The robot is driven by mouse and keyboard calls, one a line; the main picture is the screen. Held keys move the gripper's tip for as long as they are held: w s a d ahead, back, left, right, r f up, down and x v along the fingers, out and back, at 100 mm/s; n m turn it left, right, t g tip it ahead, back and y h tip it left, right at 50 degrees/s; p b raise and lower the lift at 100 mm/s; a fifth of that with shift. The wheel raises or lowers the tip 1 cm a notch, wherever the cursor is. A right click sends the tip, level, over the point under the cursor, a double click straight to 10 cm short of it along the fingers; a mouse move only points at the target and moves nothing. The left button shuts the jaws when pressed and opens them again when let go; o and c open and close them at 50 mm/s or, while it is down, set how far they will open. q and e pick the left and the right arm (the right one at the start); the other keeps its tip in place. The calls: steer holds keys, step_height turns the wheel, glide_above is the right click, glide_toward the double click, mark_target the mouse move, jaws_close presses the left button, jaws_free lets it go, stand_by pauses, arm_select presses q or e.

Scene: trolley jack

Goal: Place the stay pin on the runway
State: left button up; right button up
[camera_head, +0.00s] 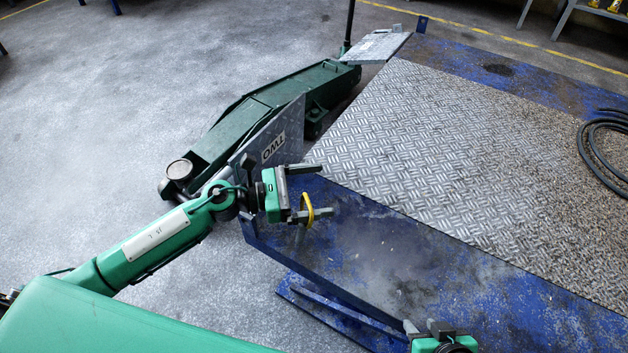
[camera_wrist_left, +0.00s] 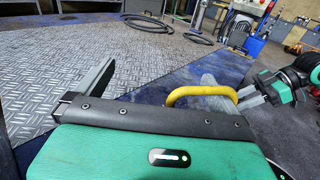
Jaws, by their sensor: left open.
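The stay pin (camera_head: 308,209), with a yellow loop handle, is at the lower finger of my left gripper (camera_head: 322,190). The loop also shows in the left wrist view (camera_wrist_left: 200,92), beside the right-hand finger. The jaws are open, and I cannot tell whether the loop touches the finger. A grey shaft shows below the loop, partly hidden. The gripper is over the near left edge of the blue runway (camera_head: 375,250), which carries a tread plate (camera_head: 430,140). My right gripper (camera_head: 440,330) is at the bottom edge, mostly cut off; its jaws are unclear.
A dark green trolley jack (camera_head: 240,120) stands on the floor left of the runway. A grey plate marked with letters (camera_head: 273,145) stands upright beside my left wrist. A black hose (camera_head: 602,145) lies on the plate at right. The blue surface right of the gripper is clear.

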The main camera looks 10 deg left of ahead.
arm_select(q)
steer(key=shift+r, duration=0.65)
arm_select(e)
steer(key=shift+s+d+g, duration=0.2)
steer(key=shift+d+g, duration=0.1)
steer(key=shift+d, duration=0.05)
arm_select(q)
jaws_close()
arm_select(e)
steer(key=shift+r, duration=0.1)
arm_select(q)
steer(key=shift+s, duration=0.1)
arm_select(e)
steer(key=shift+s, duration=0.1)
